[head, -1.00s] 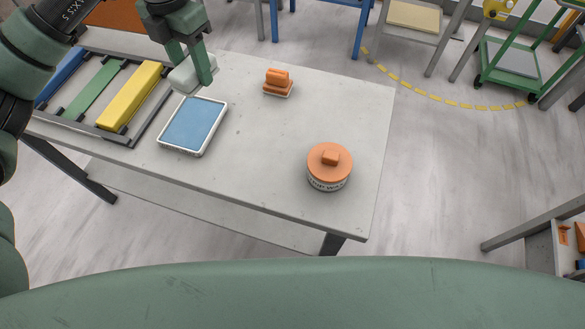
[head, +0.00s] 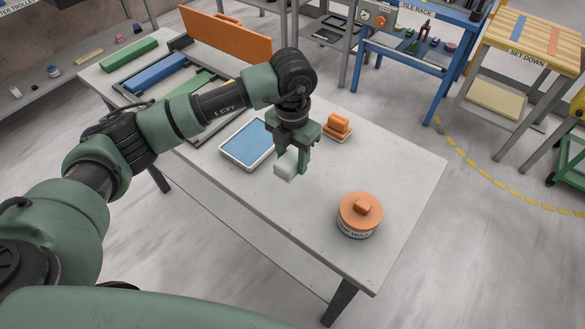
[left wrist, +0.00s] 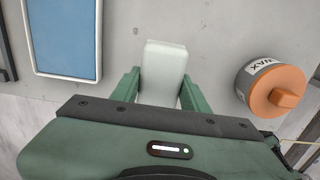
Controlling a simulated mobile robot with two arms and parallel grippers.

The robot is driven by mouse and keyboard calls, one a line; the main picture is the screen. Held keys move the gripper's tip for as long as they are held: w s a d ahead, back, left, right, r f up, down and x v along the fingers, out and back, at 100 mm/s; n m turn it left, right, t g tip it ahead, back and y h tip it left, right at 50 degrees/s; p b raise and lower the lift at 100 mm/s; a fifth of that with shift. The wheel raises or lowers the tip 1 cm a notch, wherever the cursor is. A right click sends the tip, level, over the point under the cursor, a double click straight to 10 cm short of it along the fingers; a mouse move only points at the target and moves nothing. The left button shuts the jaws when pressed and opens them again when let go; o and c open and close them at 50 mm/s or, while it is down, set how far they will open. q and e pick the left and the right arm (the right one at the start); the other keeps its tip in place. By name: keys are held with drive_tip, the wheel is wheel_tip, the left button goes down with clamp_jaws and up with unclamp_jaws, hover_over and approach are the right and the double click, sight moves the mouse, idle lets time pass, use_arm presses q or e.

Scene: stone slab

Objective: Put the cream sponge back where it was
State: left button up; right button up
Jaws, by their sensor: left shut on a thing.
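The cream sponge (head: 285,167) is a pale block held in my left gripper (head: 291,166), which is shut on it. It also shows between the two green fingers in the left wrist view (left wrist: 163,66). The gripper points down over the stone slab (head: 388,165), between the blue-topped tray and the orange-lidded tin. The sponge appears to be a little above the slab; the exact gap is hard to tell. My right gripper is not in view.
The blue-topped tray (head: 245,143) lies left of the gripper. The orange-lidded wax tin (head: 359,214) stands to the right, and an orange brush-like block (head: 338,126) behind. A rack with coloured bars (head: 157,72) is at the far left. Bare slab surrounds the tin.

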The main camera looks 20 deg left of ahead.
use_arm(q)
drive_tip(key=shift+f, duration=0.75)
wheel_tip(320, 180, down, 4)
drive_tip(key=shift+f+p, duration=0.1)
drive_tip(key=shift+p, duration=0.4)
drive_tip(key=shift+f, duration=0.2)
drive_tip(key=o, duration=1.2)
drive_tip(key=shift+r, duration=0.1)
